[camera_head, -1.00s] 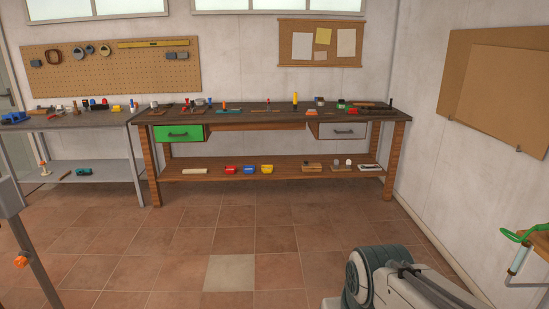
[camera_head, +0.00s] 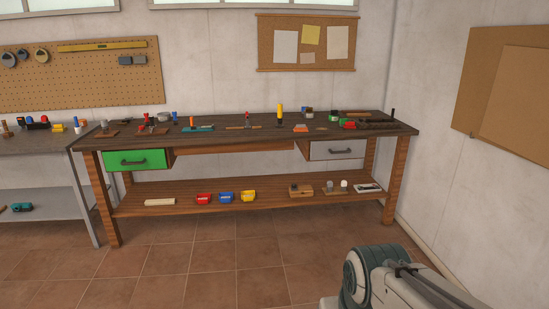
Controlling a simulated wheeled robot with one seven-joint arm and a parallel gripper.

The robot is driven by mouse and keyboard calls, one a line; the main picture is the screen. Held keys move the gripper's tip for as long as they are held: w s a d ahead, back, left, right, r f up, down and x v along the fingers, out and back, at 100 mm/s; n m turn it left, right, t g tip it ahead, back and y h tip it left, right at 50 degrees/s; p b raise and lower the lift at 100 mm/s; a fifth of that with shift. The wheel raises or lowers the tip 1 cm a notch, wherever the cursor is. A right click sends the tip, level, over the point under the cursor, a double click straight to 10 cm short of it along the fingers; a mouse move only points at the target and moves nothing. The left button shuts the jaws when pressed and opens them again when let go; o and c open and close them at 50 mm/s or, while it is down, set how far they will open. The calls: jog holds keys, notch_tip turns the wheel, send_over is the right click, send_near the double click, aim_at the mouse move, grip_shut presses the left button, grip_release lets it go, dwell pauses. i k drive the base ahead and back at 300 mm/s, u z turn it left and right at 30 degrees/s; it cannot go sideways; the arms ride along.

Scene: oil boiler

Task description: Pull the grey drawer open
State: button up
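The grey drawer (camera_head: 337,149) hangs under the right end of the wooden workbench (camera_head: 236,146). Its front has a dark bar handle (camera_head: 341,151) and looks shut. A green drawer (camera_head: 139,160) with a similar handle hangs under the left end of the same bench. Part of my arm shows at the bottom right, with open floor between it and the bench. My gripper is not in view.
Tools lie along the benchtop. The lower shelf (camera_head: 170,207) holds red, blue and yellow bins (camera_head: 226,197) and several small items. A grey table (camera_head: 40,145) adjoins on the left. A wall with a board (camera_head: 515,90) bounds the right. The tiled floor ahead (camera_head: 220,265) is clear.

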aim_at(345, 149)
jog(key=z, duration=0.2)
jog(key=i, duration=1.6)
jog(key=z, duration=0.55)
jog(key=i, duration=1.8)
jog(key=z, duration=0.25)
